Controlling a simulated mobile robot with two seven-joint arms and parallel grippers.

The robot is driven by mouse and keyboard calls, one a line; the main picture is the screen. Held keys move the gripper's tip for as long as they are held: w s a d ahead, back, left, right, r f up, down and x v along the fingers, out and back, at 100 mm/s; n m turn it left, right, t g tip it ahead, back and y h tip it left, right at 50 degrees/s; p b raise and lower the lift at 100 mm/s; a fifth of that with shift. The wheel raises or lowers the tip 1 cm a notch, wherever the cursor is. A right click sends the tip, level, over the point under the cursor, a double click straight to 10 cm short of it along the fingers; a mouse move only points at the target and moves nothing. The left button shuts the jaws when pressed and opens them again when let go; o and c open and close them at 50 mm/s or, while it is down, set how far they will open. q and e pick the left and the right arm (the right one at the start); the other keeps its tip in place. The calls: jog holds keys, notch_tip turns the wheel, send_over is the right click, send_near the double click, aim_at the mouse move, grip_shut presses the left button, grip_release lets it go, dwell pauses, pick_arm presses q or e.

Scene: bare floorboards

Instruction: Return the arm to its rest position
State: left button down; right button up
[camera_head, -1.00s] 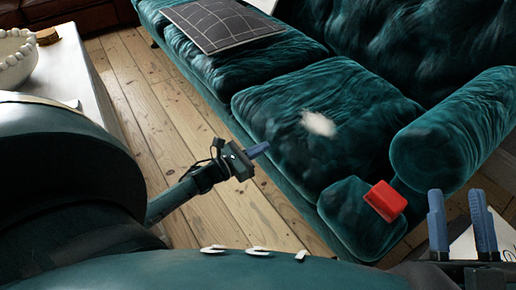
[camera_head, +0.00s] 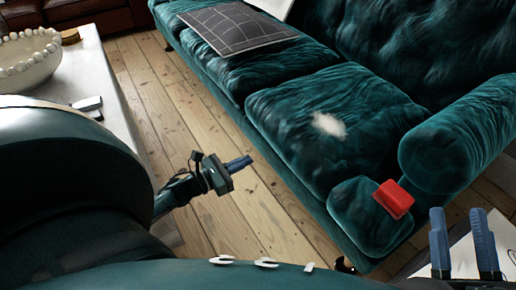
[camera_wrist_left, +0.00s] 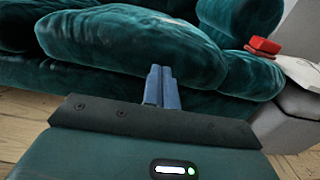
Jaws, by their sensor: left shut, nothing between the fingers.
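My left gripper (camera_head: 238,164) is over the floorboards in front of the teal sofa, with its blue fingers together and nothing between them. In the left wrist view the shut fingers (camera_wrist_left: 161,86) point toward the sofa's front, and no object is held. My right gripper (camera_head: 464,240) is at the lower right of the head view. Its two blue fingers stand upright and apart, with a gap between them and nothing in it.
The teal sofa (camera_head: 270,112) fills the right side, with a dark grid-patterned cushion (camera_head: 238,28) and a pale patch on its seat. A red box (camera_head: 394,199) sits on its near arm. A white table (camera_head: 98,72) with a beaded bowl (camera_head: 28,62) stands left. Bare floor lies between.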

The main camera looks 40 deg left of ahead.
pick_arm(q)
jog(key=shift+v, duration=1.6)
